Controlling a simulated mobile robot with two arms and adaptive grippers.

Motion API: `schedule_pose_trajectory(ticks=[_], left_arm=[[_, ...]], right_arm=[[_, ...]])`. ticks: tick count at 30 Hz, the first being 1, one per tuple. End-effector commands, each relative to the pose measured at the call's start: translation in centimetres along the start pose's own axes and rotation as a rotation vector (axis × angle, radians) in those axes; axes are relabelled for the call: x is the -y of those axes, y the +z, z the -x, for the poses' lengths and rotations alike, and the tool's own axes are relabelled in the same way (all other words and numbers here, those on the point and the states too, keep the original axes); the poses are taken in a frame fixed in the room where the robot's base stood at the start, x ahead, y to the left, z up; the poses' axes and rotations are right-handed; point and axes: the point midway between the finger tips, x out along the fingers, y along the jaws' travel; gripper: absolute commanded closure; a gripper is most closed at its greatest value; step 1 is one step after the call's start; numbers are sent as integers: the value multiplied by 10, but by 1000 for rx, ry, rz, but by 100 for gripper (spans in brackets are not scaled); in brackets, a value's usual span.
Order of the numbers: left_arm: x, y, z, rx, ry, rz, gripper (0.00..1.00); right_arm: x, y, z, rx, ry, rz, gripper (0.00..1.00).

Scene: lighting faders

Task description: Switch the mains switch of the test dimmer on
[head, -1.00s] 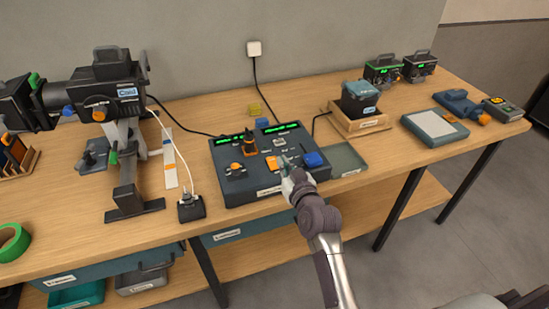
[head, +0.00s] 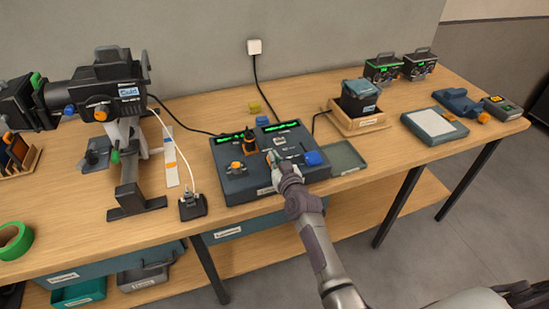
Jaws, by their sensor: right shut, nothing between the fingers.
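The test dimmer appears to be the dark blue-grey box (head: 235,188) in the middle of the table, with two lit green displays on top. An orange knob (head: 236,167) sits at its left, a black upright part with an orange base (head: 249,143) behind that, and a blue knob (head: 313,158) at its right. My right gripper (head: 272,157) is shut and empty over the middle of the panel. It covers the controls beneath it, and I cannot tell which one is the mains switch or whether the fingers touch it. My left gripper is not in view.
A green tray (head: 346,156) stands right of the box. A black plug block (head: 193,206) with a white cable stands at its left, beside a spotlight on a stand (head: 127,190). A wooden holder (head: 357,127) with a dark unit stands behind right. Cables run behind the box.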

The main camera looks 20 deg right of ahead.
Motion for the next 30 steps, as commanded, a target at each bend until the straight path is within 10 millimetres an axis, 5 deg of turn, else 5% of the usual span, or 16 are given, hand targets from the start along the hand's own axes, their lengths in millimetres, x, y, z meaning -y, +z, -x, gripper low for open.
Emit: schedule_pose_trajectory(ticks=[7,15,24,26,30], left_arm=[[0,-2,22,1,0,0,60],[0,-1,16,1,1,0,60],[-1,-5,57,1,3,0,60],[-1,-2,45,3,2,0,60],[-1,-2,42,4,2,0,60]], right_arm=[[0,-3,-2,54,0,-2,100],[0,0,-2,48,0,0,100],[-6,-51,-7,47,0,1,100],[-5,-39,5,50,-1,-3,100],[-6,-45,31,47,0,-2,100]])
